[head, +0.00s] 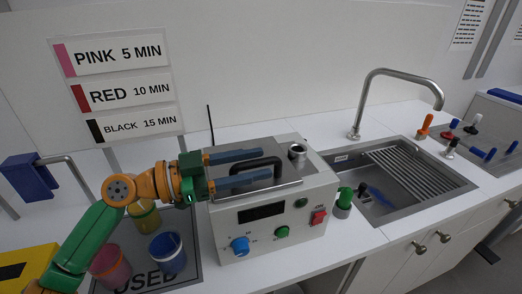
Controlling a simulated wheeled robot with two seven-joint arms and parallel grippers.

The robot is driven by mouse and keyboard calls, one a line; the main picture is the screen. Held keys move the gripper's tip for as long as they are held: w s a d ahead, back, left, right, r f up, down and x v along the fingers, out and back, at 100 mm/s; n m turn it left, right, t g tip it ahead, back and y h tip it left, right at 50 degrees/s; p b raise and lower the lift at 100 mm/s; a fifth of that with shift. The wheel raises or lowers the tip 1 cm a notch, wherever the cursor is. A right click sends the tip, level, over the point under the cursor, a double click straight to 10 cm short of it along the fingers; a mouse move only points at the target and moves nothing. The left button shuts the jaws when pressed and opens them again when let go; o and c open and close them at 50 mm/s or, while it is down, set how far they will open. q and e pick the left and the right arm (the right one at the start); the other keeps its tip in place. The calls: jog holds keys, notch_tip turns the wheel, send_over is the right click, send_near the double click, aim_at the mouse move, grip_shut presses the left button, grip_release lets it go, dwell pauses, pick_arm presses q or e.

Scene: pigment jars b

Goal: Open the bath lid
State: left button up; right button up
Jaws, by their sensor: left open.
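The bath (292,225) is a grey-white box on the counter, with a dark display, knobs and a red switch on its front. Its metal lid (285,190) lies flat and closed on top, with a black bar handle (262,162). My left gripper (256,165) is open, coming in from the left above the lid. Its two blue-grey fingers point right, one on the far side and one on the near side of the handle's left part. Whether they touch the handle I cannot tell. My right gripper is not in view.
A sign (122,92) with pink, red and black times stands behind my left arm. Several coloured jars, including a blue one (167,252), stand on a grey mat marked USED. A green-capped bottle (343,202) stands right of the bath, before a sink (412,205) with a tall tap.

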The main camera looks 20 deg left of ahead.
pick_arm(q)
jog(key=shift+p+x, duration=0.3)
jog(key=shift+x, duration=0.55)
jog(key=shift+w+f, duration=0.1)
jog(key=shift+w, duration=0.05)
grip_shut()
dwell(0.7)
